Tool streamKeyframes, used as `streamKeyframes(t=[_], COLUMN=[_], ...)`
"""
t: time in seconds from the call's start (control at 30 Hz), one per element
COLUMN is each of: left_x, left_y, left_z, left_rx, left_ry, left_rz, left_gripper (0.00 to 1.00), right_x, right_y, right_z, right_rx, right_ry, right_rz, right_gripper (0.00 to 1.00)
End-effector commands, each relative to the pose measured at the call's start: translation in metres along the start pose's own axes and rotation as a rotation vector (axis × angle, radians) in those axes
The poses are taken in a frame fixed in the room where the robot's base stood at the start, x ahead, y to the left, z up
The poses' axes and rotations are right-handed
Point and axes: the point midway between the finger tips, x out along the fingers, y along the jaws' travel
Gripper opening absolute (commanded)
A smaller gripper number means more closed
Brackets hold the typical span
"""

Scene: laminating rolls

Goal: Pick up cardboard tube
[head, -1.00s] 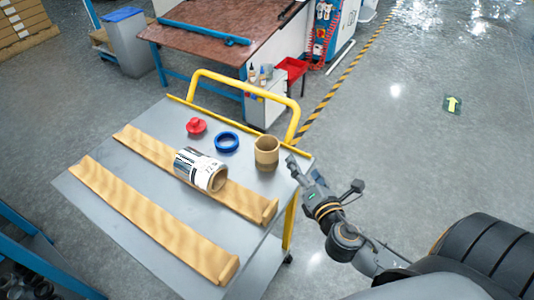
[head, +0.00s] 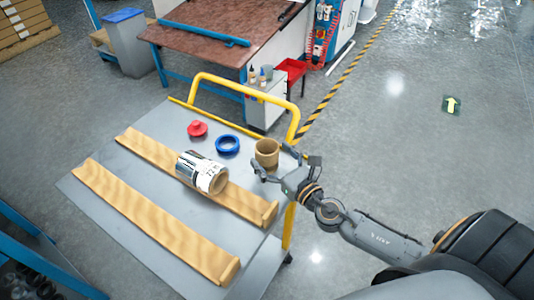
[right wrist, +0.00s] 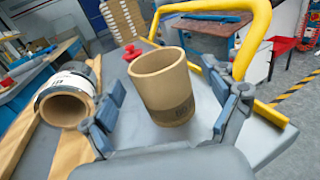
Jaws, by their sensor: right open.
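The cardboard tube (head: 267,154) is a short brown hollow cylinder standing upright near the right edge of the grey cart top. My right gripper (head: 272,162) is open and close to the tube in the head view. In the right wrist view the tube (right wrist: 163,88) stands between the two spread fingers of the right gripper (right wrist: 165,118), with a gap to each finger visible. The tube's far lower side is hidden. My left gripper is not in view.
A laminating roll with a white-and-black label (head: 202,172) lies on wooden rails (head: 150,220) left of the tube. A blue ring (head: 228,143) and red cap (head: 197,128) lie behind it. A yellow cart handle (head: 245,88) rises at the back.

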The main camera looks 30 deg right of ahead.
Motion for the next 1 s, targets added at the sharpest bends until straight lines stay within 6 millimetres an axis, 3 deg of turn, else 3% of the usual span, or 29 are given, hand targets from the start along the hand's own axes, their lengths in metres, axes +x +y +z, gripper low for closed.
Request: streamKeyframes(t=[0.13,0.4,0.7,1.0], left_x=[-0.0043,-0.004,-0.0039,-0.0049], left_y=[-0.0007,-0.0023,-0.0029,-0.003], left_z=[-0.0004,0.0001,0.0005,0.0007], left_rx=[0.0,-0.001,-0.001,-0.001], left_ry=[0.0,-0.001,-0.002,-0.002], left_rz=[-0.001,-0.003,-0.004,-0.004], left_gripper=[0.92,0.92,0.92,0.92], right_x=[0.014,0.016,0.0158,0.0158], right_y=[-0.0003,0.0001,0.0,-0.0001], right_z=[0.0012,-0.0002,-0.0001,0.0016], right_rx=[0.001,0.001,0.002,0.001], right_ry=[-0.001,0.0,0.0,0.0], right_rz=[-0.002,-0.001,-0.001,-0.001], right_gripper=[0.87,0.87,0.31,0.31])
